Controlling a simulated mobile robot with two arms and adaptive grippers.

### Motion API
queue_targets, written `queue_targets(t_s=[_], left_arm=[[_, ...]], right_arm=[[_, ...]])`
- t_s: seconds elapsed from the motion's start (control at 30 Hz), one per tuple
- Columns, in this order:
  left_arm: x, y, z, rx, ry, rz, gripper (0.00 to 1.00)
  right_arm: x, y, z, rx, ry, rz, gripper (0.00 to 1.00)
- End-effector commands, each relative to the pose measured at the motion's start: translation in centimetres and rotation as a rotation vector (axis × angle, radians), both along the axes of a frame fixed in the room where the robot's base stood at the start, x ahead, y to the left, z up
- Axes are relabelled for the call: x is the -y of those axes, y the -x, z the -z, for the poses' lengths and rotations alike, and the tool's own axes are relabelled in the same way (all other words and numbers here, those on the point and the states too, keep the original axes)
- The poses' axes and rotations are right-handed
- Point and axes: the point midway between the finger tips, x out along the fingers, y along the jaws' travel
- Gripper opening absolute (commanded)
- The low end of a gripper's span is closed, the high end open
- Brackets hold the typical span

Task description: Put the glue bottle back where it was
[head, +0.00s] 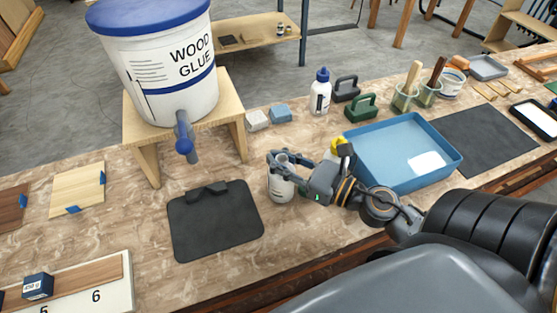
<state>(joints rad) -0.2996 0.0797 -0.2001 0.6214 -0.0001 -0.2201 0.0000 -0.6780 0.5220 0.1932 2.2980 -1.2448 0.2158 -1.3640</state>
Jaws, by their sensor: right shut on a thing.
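My right gripper (282,165) is shut around a small white bottle (280,190), just right of the black mat. Its fingers cover the upper part, and I cannot tell whether the bottle touches the table. A white bottle with a blue cap (320,95) stands upright at the back of the table, left of the dark clamp-like blocks. A yellow-topped thing (337,145) is partly hidden behind my right gripper, beside the blue tray. My left gripper is out of view.
A wood glue bucket (160,75) with a tap stands on a wooden stand (233,120). The black mat (215,222) is clear. A blue tray (390,150) lies right of the gripper. Brush cups (404,100) stand behind it. A numbered board (110,283) lies front left.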

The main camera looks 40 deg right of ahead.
Motion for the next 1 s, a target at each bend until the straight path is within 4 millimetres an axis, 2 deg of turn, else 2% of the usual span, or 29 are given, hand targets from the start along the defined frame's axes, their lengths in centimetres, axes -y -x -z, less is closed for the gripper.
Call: queue_targets(t_s=[0.33, 0.37, 0.47, 0.5, 1.0], left_arm=[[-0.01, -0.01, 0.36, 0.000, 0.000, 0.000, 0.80], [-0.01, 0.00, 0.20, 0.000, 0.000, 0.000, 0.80], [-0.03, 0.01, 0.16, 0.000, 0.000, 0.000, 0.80], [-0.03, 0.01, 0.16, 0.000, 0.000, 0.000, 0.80], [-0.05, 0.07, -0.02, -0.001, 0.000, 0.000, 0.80]], right_arm=[[-0.02, 0.01, 0.32, 0.001, 0.001, -0.001, 0.00], [-0.02, 0.02, 0.20, 0.000, 0.001, -0.001, 0.22], [-0.02, 0.02, 0.17, 0.000, 0.001, -0.001, 0.42], [-0.02, 0.02, 0.17, 0.000, 0.001, -0.001, 0.44], [0.03, 0.14, -0.11, 0.000, 0.000, -0.001, 0.44]])
